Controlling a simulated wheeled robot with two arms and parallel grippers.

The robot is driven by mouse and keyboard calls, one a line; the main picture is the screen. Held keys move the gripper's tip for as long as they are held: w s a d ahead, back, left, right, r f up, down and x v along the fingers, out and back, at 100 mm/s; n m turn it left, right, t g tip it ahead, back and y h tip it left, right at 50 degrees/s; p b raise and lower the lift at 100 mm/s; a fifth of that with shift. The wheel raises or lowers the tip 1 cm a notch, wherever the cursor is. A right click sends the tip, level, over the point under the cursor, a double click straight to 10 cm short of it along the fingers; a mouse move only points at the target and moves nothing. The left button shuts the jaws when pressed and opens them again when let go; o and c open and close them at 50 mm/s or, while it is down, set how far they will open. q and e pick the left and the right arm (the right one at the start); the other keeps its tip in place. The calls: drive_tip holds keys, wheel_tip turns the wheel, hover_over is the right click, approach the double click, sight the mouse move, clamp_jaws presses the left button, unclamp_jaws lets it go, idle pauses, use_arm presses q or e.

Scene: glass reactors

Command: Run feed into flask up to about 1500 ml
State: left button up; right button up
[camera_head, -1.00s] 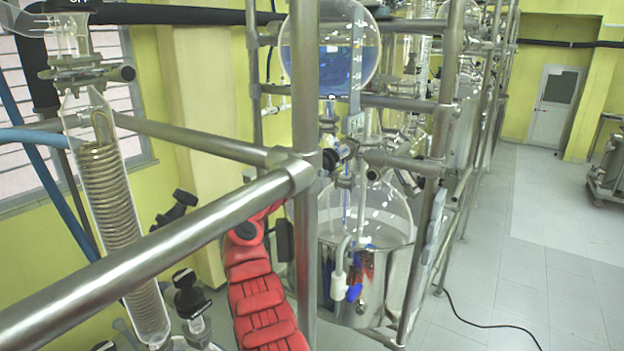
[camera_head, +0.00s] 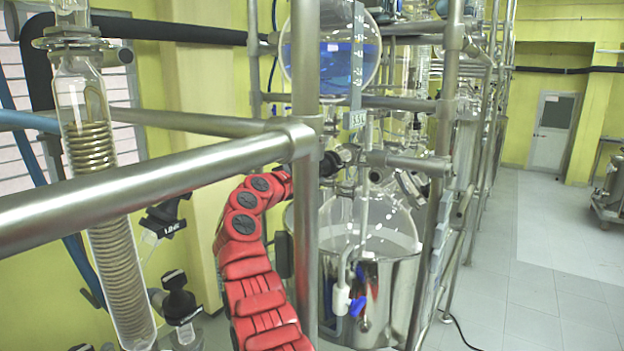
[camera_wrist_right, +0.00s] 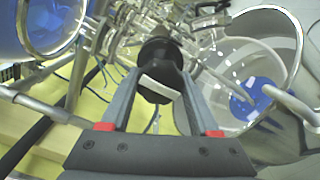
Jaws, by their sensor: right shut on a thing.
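A round glass feed vessel (camera_head: 322,62) with blue liquid and a vertical scale (camera_head: 357,50) hangs high in the frame, its top cut off. Below it a large clear glass flask (camera_head: 372,222) sits in a steel pot (camera_head: 398,285). In the right wrist view the flask (camera_wrist_right: 262,50) is at right, with a small blue pool (camera_wrist_right: 243,104) visible low in it. The feed vessel (camera_wrist_right: 50,22) is at upper left there. My right gripper (camera_wrist_right: 158,84) is shut on a black valve knob (camera_wrist_right: 160,58). In the head view the fingers are hidden behind the post. My left gripper is out of view.
Steel rails (camera_head: 160,178) and a thick upright post (camera_head: 305,230) stand close in front of my red arm. A glass coil condenser (camera_head: 105,210) is at left. The floor at right is open.

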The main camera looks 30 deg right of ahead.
drive_tip(key=shift+f+m, duration=0.1)
drive_tip(key=shift+m, duration=0.4)
drive_tip(key=shift+b, duration=0.3)
drive_tip(key=o, duration=1.4)
drive_tip(key=shift+s+a+b, duration=0.15)
drive_tip(key=shift+a+b, duration=0.2)
drive_tip(key=shift+a, duration=0.1)
drive_tip(key=b+v, duration=0.5)
drive_tip(key=v, duration=1.1)
drive_tip(key=shift+s+a+b, duration=0.15)
drive_tip(key=shift+a+b, duration=0.05)
drive_tip(key=shift+b, duration=0.2)
